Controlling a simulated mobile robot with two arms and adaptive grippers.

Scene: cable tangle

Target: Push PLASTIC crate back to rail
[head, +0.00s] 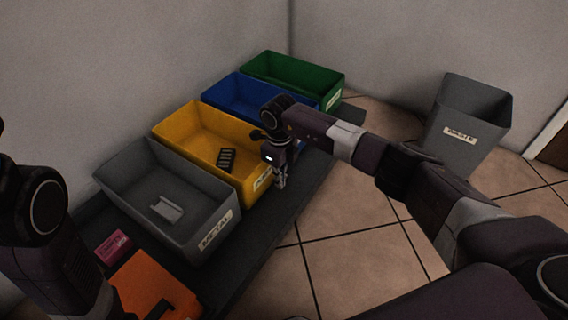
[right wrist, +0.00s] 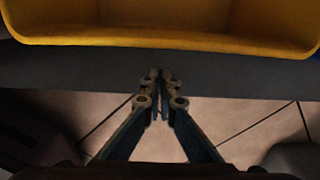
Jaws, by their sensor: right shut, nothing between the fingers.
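The yellow crate (head: 191,120) stands on the dark bench between the grey and blue crates. Its front label is partly hidden by my right gripper and cannot be read in full; I take it as the PLASTIC crate. A black slotted piece (head: 226,159) lies inside it. My right gripper (head: 281,184) is shut and empty, pointing down just in front of the yellow crate's front wall. In the right wrist view, the shut fingertips (right wrist: 160,76) are over the bench edge, apart from the yellow crate (right wrist: 165,38) in the picture. My left gripper is not visible.
The grey METAL crate (head: 133,161) holds a light metal piece (head: 166,208). Blue (head: 236,82) and green (head: 292,66) crates stand beyond. An orange thing (head: 148,287) and pink box (head: 113,246) are near left. The dark bench (head: 262,232) edges tiled floor; a grey WASTE bin (head: 466,118) stands right.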

